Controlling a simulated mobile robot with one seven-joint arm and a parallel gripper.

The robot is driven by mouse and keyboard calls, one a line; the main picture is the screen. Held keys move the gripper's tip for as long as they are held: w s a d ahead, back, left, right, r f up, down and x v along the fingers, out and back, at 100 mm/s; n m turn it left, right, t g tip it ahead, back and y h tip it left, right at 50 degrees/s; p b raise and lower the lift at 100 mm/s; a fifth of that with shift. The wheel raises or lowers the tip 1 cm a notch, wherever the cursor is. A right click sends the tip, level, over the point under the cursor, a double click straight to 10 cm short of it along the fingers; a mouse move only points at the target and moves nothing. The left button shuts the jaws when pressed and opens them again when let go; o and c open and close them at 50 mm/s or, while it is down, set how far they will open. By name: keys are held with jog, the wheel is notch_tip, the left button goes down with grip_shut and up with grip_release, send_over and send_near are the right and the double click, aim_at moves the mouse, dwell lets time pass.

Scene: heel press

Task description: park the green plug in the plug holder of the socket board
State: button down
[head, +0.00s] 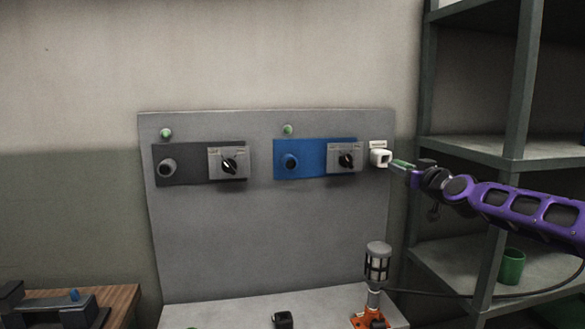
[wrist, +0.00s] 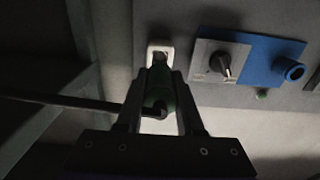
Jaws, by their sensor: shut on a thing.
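The green plug (head: 401,164) is between the jaws of my gripper (head: 411,167), at the right edge of the socket board (head: 270,230). The white plug holder (head: 380,158) is just left of the plug, under a small white label. In the wrist view the fingers of my gripper (wrist: 164,76) close on the green plug (wrist: 167,92) from both sides, and the plug points at the white holder (wrist: 160,48). The plug's front end is close to the holder; I cannot tell whether it touches or has entered. A dark cable (wrist: 70,103) runs from the plug.
Left of the holder are a blue panel (head: 315,147) and a dark panel (head: 185,172), with black rotary switches. A grey shelf (head: 480,150) stands right, with a green cup (head: 511,266). A lamp-like post (head: 377,265) on an orange base stands below the holder.

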jog(key=shift+x, duration=1.25)
jog(key=shift+b, duration=0.95)
dwell(1.0)
jog(key=shift+p+x, duration=0.4)
jog(key=shift+x, duration=1.05)
jog(key=shift+c, duration=2.3)
grip_release()
jog(key=shift+s+d, duration=0.1)
